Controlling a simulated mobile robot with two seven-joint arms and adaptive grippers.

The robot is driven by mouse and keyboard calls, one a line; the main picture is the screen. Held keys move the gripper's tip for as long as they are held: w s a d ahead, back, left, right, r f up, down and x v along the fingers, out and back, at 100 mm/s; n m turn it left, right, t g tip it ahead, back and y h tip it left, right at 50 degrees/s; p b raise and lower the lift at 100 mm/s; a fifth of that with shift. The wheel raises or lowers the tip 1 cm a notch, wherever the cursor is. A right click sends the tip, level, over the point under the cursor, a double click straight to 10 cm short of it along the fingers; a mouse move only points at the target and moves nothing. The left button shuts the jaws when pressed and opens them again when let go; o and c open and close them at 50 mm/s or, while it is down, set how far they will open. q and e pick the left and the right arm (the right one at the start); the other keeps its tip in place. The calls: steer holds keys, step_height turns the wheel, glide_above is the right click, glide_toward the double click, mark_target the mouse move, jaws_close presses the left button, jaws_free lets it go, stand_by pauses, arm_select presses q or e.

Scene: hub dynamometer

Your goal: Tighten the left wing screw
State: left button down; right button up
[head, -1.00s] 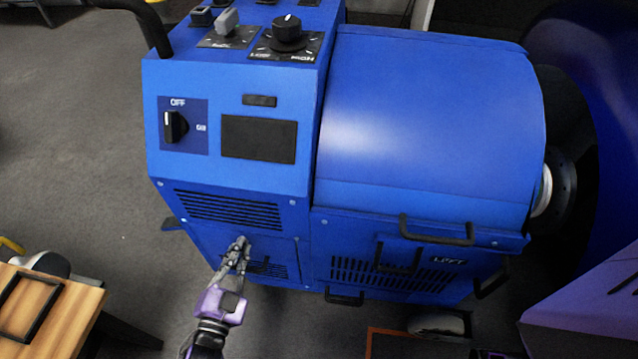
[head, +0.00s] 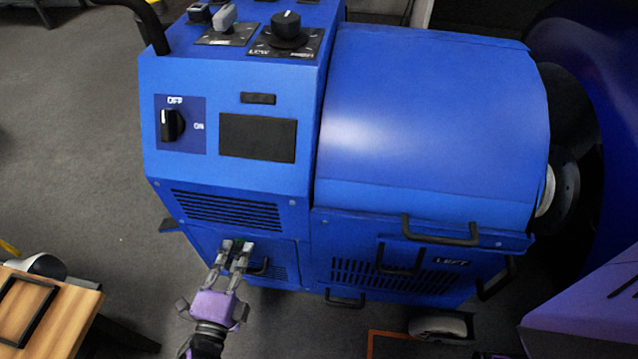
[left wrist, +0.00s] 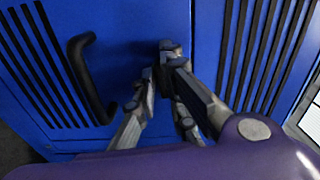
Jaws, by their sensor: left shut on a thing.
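My left gripper (head: 237,247) is at the small lower door (head: 285,250) on the front of the blue dynamometer cabinet, just below the upper vent slots. Its two fingers point at the panel and their dark tips are close together, shut on the left wing screw. In the left wrist view the fingertips (left wrist: 160,68) meet against the blue panel. The wing screw itself is mostly hidden between them, so its turn angle cannot be told. My right gripper is not in view.
A black handle (left wrist: 88,75) is beside the fingers on the door, with vent slots (left wrist: 262,50) on the other side. Black handles (head: 440,232) stick out from the cabinet's right part. A wooden table (head: 55,310) stands at lower left. Grey floor is free at left.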

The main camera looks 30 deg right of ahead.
arm_select(q)
steer(key=shift+w+a+r+m, duration=0.15)
steer(key=shift+w+r+m, duration=0.1)
steer(key=shift+m, duration=0.25)
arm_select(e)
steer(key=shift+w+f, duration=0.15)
arm_select(q)
steer(key=shift+r, duration=0.1)
steer(key=c, duration=1.9)
jaws_free()
steer(key=shift+s, duration=0.25)
steer(key=v, duration=1.1)
steer(key=shift+s+a, duration=0.2)
steer(key=shift+s, duration=0.15)
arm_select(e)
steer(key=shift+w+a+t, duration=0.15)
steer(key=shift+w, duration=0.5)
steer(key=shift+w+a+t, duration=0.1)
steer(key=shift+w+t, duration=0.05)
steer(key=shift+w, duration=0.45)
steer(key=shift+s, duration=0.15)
